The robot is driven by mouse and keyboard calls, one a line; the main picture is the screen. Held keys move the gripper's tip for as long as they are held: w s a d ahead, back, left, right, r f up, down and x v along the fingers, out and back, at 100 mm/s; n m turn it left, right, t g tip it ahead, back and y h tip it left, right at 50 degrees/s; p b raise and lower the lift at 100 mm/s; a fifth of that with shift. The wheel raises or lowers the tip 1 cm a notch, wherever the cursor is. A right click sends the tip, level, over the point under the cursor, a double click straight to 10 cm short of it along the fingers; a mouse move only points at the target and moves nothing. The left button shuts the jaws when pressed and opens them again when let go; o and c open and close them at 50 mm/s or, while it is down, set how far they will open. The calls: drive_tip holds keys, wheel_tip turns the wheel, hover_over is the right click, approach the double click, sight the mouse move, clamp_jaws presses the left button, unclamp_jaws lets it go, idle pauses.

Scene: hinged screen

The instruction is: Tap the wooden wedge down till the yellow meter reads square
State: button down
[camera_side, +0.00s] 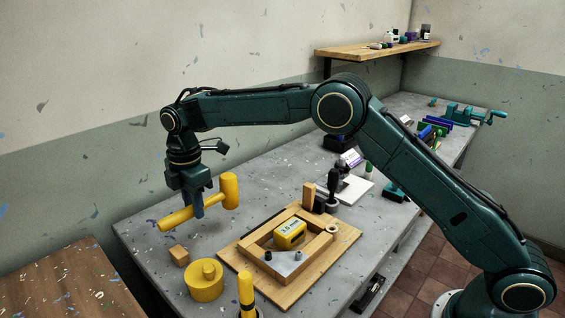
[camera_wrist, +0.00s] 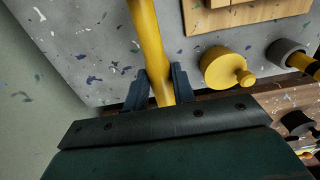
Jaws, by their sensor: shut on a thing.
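My gripper (camera_side: 198,203) is shut on the handle of a yellow mallet (camera_side: 231,190), in the air above the bench's left part. In the wrist view my gripper's fingers (camera_wrist: 160,90) sit either side of the yellow mallet's handle (camera_wrist: 144,35); its head is out of that view. The yellow meter (camera_side: 290,234) sits inside a wooden frame (camera_side: 262,221) on a wooden board and appears to read 3.0 mm. An upright wooden piece (camera_side: 308,196) stands at the frame's back corner; it may be the wedge, but I cannot tell. The mallet is apart from the frame.
A yellow-handled tool (camera_side: 246,290) stands at the front. A dark-handled tool (camera_side: 334,187) stands behind the frame.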

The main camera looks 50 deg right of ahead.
drive_tip(key=s+d+r+m, duration=0.2)
drive_tip(key=s+d+r, duration=0.2)
drive_tip(key=d+r, duration=0.2)
drive_tip(key=s+d+r+m, duration=0.2)
drive_tip(key=s+d+r, duration=0.2)
drive_tip(key=d+r, duration=0.3)
drive_tip(key=d, duration=0.4)
drive_tip(key=shift+d+m, duration=0.2)
drive_tip(key=shift+m, duration=0.1)
drive_tip(key=shift+s, duration=0.1)
drive_tip(key=shift+f, duration=1.95)
drive_tip(key=shift+f, duration=0.2)
